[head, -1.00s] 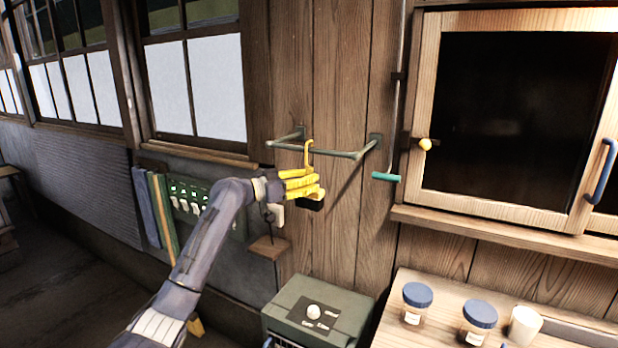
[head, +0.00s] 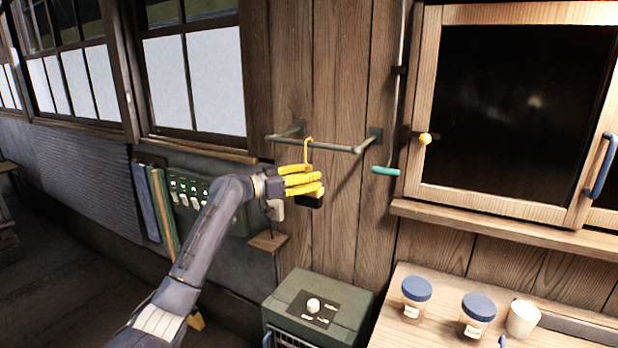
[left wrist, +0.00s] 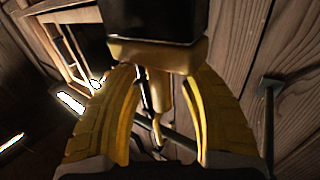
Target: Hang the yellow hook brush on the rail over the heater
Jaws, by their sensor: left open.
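The yellow hook brush (head: 308,152) is upright beneath the wall rail (head: 330,147), its hook up at the rail's front bar. The hook looks to be over the bar; contact is too small to tell. Its black bristles show below the fingers. My left gripper (head: 303,182) is open around the brush, below the rail. In the left wrist view, the yellow fingers (left wrist: 160,125) stand apart on both sides of the brush's yellow handle (left wrist: 162,92), with the dark bristle block at the top. The green heater (head: 290,310) stands below the rail. My right gripper is not in view.
A teal-handled rod (head: 385,171) hangs right of the rail, beside a wooden cabinet (head: 428,90). A green switch panel (head: 190,190) is behind my left arm. Blue-lidded jars (head: 417,290) and a white cup (head: 522,319) stand on the bench at the lower right.

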